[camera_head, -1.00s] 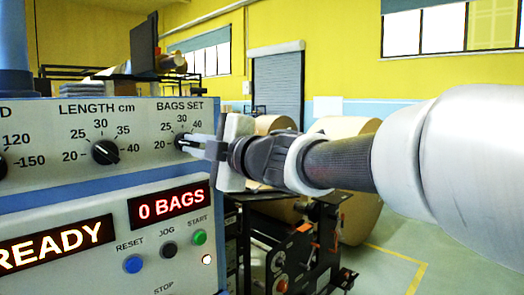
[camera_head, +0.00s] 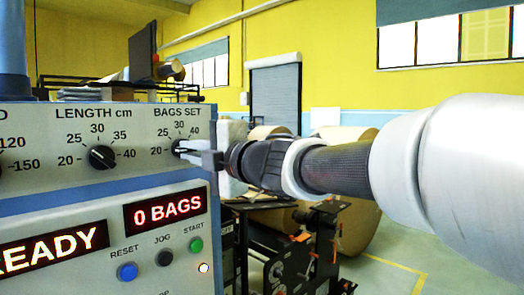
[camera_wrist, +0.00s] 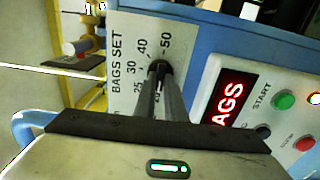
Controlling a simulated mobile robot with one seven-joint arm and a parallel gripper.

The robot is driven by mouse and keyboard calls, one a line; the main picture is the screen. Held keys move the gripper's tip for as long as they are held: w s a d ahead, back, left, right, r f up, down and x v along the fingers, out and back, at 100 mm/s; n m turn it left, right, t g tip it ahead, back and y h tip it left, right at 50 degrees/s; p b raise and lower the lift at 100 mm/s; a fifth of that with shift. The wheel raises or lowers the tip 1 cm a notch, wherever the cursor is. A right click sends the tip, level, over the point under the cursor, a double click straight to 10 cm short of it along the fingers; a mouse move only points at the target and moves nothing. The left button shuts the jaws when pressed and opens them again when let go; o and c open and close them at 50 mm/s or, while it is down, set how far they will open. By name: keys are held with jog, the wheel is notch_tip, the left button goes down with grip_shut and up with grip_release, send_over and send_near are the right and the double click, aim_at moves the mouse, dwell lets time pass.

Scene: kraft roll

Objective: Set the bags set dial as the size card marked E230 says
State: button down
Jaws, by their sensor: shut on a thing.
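The bags set dial (camera_head: 178,148) is a small black knob on the grey upper panel, at its right end under the words BAGS SET. My gripper (camera_head: 186,149) reaches it from the right, its fingers closed around the knob. In the wrist view the dial (camera_wrist: 158,67) sits between the fingertips, and the marks 30, 40 and 50 show around it. The fingers hide most of the knob, so I cannot tell where its pointer stands. The size card marked E230 is not in view.
The length dial (camera_head: 102,157) is left of the bags set dial. Below are a red display (camera_head: 165,212) reading 0 BAGS, another reading READY (camera_head: 52,250), and a green start button (camera_head: 196,245). A kraft roll (camera_head: 345,138) stands behind my arm.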

jog(key=c, duration=1.8)
grip_release()
jog(key=p+v, duration=0.2)
jog(key=v, duration=1.5)
jog(key=shift+s+d, duration=0.15)
jog(key=shift+s, duration=0.1)
